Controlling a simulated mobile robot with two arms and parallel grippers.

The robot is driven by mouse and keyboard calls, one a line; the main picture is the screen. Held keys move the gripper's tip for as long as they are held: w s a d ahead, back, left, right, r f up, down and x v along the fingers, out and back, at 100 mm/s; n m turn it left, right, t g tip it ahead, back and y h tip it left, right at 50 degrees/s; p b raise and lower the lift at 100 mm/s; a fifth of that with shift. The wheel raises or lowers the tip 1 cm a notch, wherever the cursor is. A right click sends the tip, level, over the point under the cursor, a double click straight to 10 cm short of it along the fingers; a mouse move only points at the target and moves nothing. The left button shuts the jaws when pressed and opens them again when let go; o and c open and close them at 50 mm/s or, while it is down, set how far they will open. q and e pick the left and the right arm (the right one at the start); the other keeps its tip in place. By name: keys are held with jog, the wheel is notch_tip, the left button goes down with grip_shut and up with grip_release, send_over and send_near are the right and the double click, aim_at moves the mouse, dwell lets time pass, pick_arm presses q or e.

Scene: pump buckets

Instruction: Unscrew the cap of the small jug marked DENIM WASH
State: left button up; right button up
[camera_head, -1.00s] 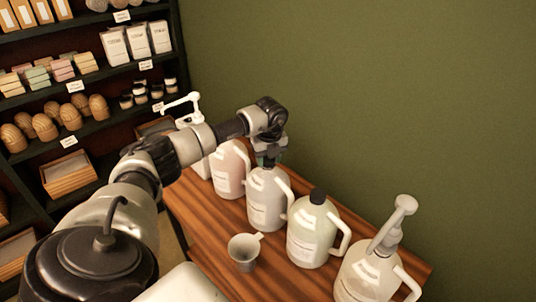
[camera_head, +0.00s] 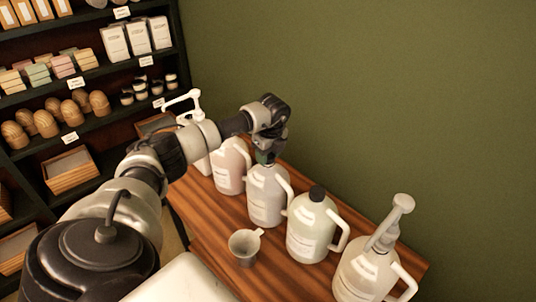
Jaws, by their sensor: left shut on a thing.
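Several jugs stand in a row on the wooden table. My left gripper (camera_head: 266,157) points down over the top of a whitish jug (camera_head: 267,198) in the middle of the row. It is shut on that jug's cap, which the fingers mostly hide. The label's writing is too small to read. A pale greenish jug (camera_head: 313,228) with a dark cap (camera_head: 317,193) stands to its right. A pinkish jug (camera_head: 229,168) stands to its left, its top hidden by my arm. My right gripper is not in view.
A jug with a pump (camera_head: 368,269) stands at the right end of the wooden table (camera_head: 205,218). A grey measuring cup (camera_head: 244,246) sits in front of the jugs. A white pump top (camera_head: 188,102) shows behind my arm. Shelves (camera_head: 110,72) stand at the left; a green wall is behind.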

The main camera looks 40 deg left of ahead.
pick_arm(q)
jog(key=shift+r+p, duration=0.45)
jog(key=shift+r, duration=0.3)
jog(key=shift+r, duration=0.25)
jog(key=shift+r+p, duration=1.55)
jog(key=shift+r, duration=0.35)
